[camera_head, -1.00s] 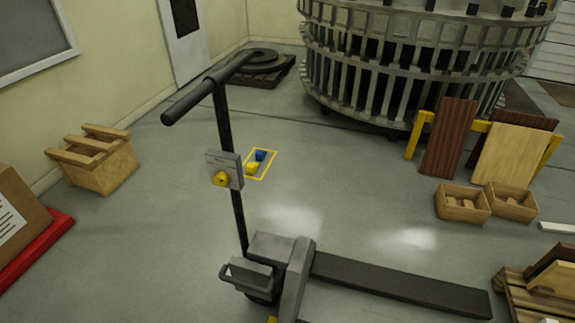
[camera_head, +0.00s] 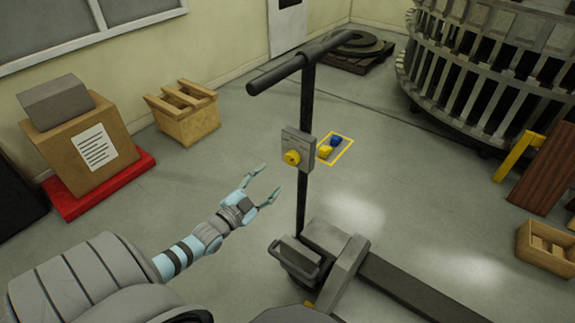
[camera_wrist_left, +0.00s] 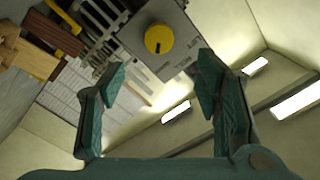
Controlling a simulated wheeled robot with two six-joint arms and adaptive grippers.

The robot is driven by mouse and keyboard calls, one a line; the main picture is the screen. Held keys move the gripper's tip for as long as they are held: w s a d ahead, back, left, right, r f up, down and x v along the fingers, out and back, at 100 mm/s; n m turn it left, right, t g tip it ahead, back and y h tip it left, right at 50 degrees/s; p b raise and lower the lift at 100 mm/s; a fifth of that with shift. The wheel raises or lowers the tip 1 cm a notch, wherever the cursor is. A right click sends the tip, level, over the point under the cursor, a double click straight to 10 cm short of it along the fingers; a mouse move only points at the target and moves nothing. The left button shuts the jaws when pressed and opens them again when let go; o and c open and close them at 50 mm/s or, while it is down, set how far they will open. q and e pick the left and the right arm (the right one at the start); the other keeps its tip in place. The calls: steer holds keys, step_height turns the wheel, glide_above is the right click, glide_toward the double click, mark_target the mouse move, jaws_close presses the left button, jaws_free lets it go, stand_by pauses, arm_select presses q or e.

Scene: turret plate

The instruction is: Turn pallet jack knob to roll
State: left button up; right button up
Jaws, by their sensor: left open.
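The pallet jack (camera_head: 306,110) stands upright in the head view, with a black post, a T-shaped handle and dark forks to the right. A grey control box (camera_head: 304,141) on its post carries a yellow knob (camera_head: 291,157). In the left wrist view the knob (camera_wrist_left: 159,39) shows a dark pointer mark and faces me beyond the fingertips. Lettering is printed on the box, rotated and only partly readable; one word looks like "ROLL". My left gripper (camera_head: 270,184) is open and empty, left of the post and a little below the knob, apart from it. My right gripper is not in view.
A cardboard box (camera_head: 62,138) stands on a red base (camera_head: 105,186) at the left. A wooden crate (camera_head: 185,118) is by the wall. Yellow and blue items lie inside a yellow floor outline (camera_head: 346,154). A large slatted metal ring (camera_head: 490,60) fills the back right.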

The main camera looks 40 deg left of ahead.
mark_target(289, 161)
arm_select(q)
steer(key=w+b, duration=0.1)
steer(key=w, duration=0.1)
steer(key=w+b, duration=0.2)
steer(key=w, duration=0.1)
steer(key=w+f+b, duration=0.1)
steer(key=w+b, duration=0.1)
steer(key=w, duration=0.1)
steer(key=shift+a+f, duration=0.1)
steer(key=shift+a, duration=0.2)
steer(key=shift+w+r+p, duration=0.3)
steer(key=shift+w+p, duration=0.1)
steer(key=shift+w, duration=0.2)
steer(key=shift+w+r, duration=0.1)
steer(key=shift+w, duration=0.5)
steer(key=c, duration=1.2)
